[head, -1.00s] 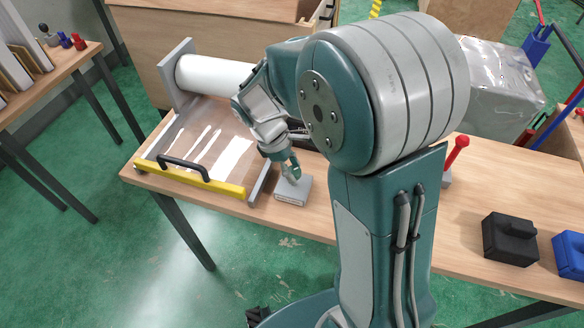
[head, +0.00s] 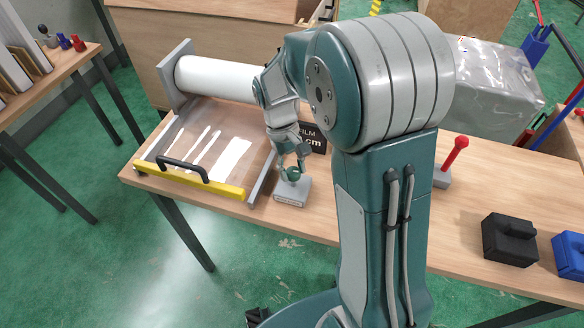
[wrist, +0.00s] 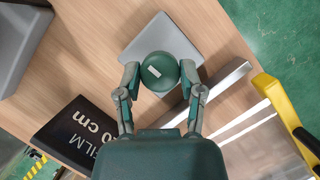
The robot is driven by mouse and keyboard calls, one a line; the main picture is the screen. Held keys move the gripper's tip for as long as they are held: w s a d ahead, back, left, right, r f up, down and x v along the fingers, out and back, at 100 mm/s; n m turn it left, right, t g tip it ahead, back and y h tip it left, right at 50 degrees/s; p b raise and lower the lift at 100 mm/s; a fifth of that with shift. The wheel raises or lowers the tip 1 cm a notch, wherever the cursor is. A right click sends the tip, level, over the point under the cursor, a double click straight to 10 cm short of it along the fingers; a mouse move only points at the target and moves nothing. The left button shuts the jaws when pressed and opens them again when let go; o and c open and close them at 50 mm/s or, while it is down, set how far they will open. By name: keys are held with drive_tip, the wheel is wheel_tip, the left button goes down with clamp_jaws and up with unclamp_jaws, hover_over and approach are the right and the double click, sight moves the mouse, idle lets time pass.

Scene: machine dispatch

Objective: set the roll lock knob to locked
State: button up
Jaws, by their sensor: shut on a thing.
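The roll lock knob (wrist: 160,72) is a round green knob with a short white mark on its top, on a grey base block (wrist: 143,36). In the head view the knob (head: 292,174) stands above its base (head: 292,191) at the table's front edge, right of the film tray. My gripper (wrist: 160,78) is shut on the knob, one finger on each side of it. In the head view my gripper (head: 291,168) reaches down onto the knob from above. The white film roll (head: 215,78) lies behind, partly hidden by my arm.
A black FILM sign (wrist: 76,134) stands close behind my gripper. A red-topped lever (head: 455,155) and black (head: 510,240) and blue (head: 572,255) blocks lie to the right.

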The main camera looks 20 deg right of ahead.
drive_tip(key=shift+f+m, duration=0.1)
drive_tip(key=shift+m, duration=0.3)
drive_tip(key=o, duration=1.2)
drive_tip(key=v, duration=1.2)
drive_tip(key=shift+w+d, duration=0.1)
